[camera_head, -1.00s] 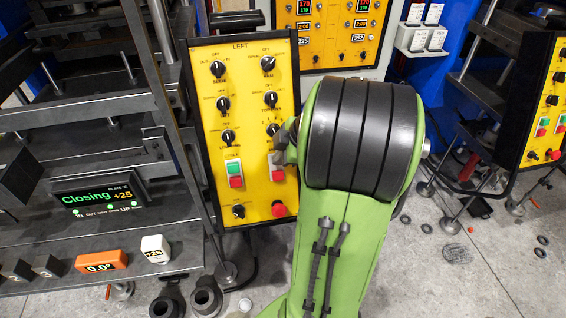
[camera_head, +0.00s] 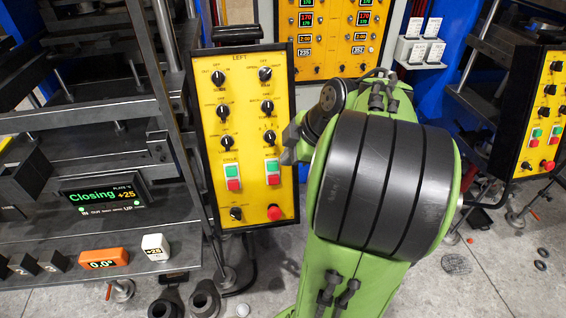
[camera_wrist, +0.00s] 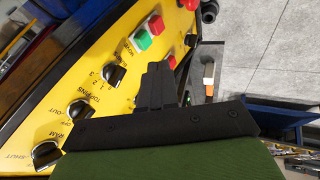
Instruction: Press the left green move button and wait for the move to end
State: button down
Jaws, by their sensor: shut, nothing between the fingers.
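The yellow LEFT panel (camera_head: 246,130) stands left of my arm in the head view. Its right column has a green move button (camera_head: 271,166) above a red one (camera_head: 273,179). I take the same green button (camera_wrist: 141,40) to be the one beyond my fingertips in the wrist view. My gripper (camera_wrist: 153,72) is shut and empty, pointing at the panel near these buttons. I cannot tell whether it touches anything. The press display (camera_head: 103,194) reads "Closing +25" in green and yellow.
A green-and-red cycle pair (camera_head: 232,177) sits left of the move pair. A red round button (camera_head: 274,212) is below, and several black knobs are above. The press frame (camera_head: 90,120) stands at the left. Another yellow panel (camera_head: 541,120) is at the far right.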

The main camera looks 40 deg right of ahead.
jog(key=v, duration=0.3)
jog(key=shift+s+r, duration=0.2)
jog(key=shift+s, duration=0.2)
jog(key=a+m, duration=0.3)
jog(key=a, duration=0.7)
jog(key=s+a+f+m, duration=0.2)
jog(key=s+a+m, duration=0.5)
jog(key=s+a, duration=0.2)
jog(key=a, duration=0.2)
jog(key=shift+a+f+g+h, duration=0.25)
jog(key=shift+f+g+h, duration=0.05)
jog(key=shift+f, duration=0.05)
dwell(4.8)
